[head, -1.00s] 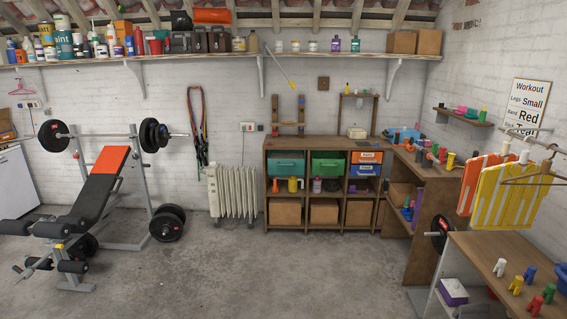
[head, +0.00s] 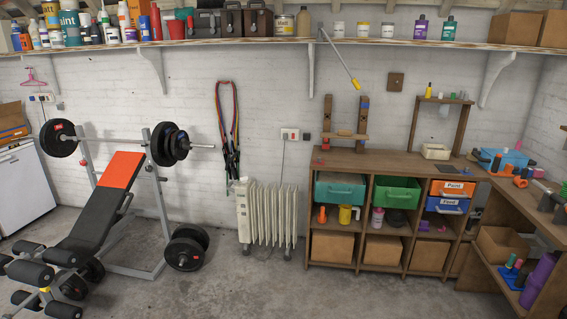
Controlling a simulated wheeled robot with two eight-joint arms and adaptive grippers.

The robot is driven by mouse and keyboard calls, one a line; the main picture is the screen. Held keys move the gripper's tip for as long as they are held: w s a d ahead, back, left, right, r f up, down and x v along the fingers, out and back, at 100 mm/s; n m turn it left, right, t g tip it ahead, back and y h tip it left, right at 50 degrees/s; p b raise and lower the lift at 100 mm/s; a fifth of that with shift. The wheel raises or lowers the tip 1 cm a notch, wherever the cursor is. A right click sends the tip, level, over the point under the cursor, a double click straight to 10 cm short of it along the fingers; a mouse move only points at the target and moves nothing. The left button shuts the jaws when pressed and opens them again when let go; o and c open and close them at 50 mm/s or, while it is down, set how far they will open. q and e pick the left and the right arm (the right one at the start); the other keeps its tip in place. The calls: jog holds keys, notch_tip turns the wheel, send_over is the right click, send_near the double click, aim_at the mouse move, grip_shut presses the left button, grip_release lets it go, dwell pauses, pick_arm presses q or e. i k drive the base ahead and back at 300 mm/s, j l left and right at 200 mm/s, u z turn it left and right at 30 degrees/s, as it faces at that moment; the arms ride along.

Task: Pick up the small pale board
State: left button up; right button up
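A small pale tan piece (head: 345,133), perhaps the small pale board, is between two dark upright wooden posts (head: 327,118) on top of the wooden cabinet. It is too small here to make out its exact shape or how it is supported. Neither of my grippers is in view.
The wooden cabinet (head: 362,210) with bins and boxes stands against the back wall. A white radiator (head: 268,215) is left of it, and a weight bench (head: 100,205) further left. A side bench (head: 525,240) is at right. The concrete floor (head: 300,295) before the cabinet is clear.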

aim_at(345, 133)
jog(key=i+z, duration=0.1)
jog(key=i, duration=0.55)
jog(key=i+j+z, duration=0.1)
jog(key=i, duration=0.55)
jog(key=i+j+z, duration=0.1)
jog(key=i, duration=0.55)
jog(key=j, duration=0.1)
